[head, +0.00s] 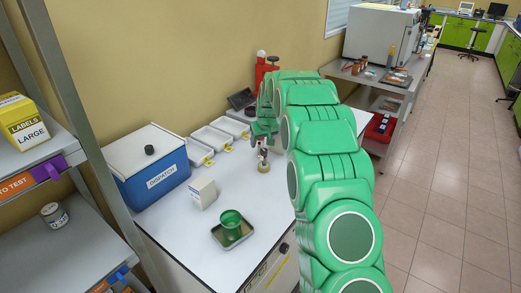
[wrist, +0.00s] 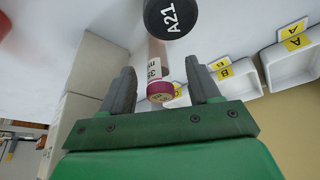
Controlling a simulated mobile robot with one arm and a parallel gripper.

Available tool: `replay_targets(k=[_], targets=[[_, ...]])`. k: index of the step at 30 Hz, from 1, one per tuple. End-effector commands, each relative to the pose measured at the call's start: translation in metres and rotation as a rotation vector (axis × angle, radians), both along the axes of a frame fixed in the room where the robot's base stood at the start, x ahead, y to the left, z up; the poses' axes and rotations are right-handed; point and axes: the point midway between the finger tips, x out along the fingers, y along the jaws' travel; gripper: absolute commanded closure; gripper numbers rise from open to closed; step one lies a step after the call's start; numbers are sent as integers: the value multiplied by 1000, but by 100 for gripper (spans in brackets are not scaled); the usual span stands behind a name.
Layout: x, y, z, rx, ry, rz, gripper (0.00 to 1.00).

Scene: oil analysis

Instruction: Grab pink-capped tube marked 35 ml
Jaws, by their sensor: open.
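In the wrist view a tube with a pink cap (wrist: 160,92) and a white label reading "35 m…" lies between the two fingers of my gripper (wrist: 159,66). The fingers are open, with a visible gap on each side of the tube. The far part of the tube is hidden behind a dark round cap marked A21 (wrist: 170,18). In the head view my gripper (head: 264,132) is over the white table, partly hidden by my green arm. I cannot make out the pink cap there.
White trays (head: 213,138) with yellow tags stand along the wall; trays tagged A (wrist: 297,62) and B (wrist: 240,82) show in the wrist view. A blue DISPATCH box (head: 150,172), a white carton (head: 203,192) and a green cup (head: 231,222) on a metal tray share the table.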

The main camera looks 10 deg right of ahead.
Motion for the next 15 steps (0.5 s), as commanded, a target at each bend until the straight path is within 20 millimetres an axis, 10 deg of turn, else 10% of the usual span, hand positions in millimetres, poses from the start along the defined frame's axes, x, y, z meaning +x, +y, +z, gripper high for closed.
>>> replay_targets(k=[15], targets=[[22,3,-40,0,2,0,38]])
